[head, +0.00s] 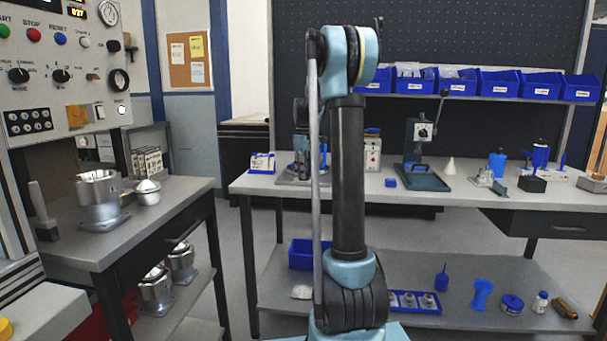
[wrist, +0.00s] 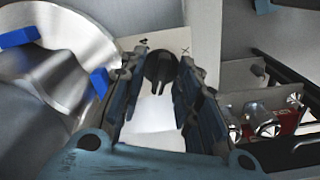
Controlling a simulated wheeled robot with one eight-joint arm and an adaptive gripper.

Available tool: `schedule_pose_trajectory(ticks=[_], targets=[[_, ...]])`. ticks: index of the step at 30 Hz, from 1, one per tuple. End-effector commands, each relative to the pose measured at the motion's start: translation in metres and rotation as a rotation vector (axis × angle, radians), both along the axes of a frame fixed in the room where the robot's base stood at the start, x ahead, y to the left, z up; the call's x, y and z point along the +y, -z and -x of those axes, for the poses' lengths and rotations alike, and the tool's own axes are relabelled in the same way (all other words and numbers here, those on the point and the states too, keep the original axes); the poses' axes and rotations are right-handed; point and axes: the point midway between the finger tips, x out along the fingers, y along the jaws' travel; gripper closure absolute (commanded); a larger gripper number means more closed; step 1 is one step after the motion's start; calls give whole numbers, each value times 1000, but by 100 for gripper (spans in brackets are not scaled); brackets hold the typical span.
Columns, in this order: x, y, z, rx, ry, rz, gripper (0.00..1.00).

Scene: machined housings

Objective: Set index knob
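In the wrist view a black rounded knob (wrist: 160,68) with a pointer-like ridge stands on a pale plate (wrist: 152,112). Small dark marks, one like an X, sit on the plate beyond it. My gripper (wrist: 163,62) is open, with one finger on each side of the knob. Narrow gaps seem to show beside the knob; contact cannot be made out. In the head view my arm stands in front of the bench and covers much of a machine (head: 299,150) on it.
A silver round part (wrist: 60,50) with blue blocks lies close left of my fingers. Metal pieces (wrist: 262,122) and dark bars are at right. A bench press (head: 421,150) stands right of my arm on the bench (head: 350,186). A housing (head: 99,198) is on the left table.

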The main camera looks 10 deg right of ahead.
Motion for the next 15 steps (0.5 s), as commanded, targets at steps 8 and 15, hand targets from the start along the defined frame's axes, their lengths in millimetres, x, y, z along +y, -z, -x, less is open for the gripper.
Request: schedule_pose_trajectory(ticks=[8,15], targets=[[0,-9,0,0,0,0,69],[0,-42,0,1,0,-1,69]])
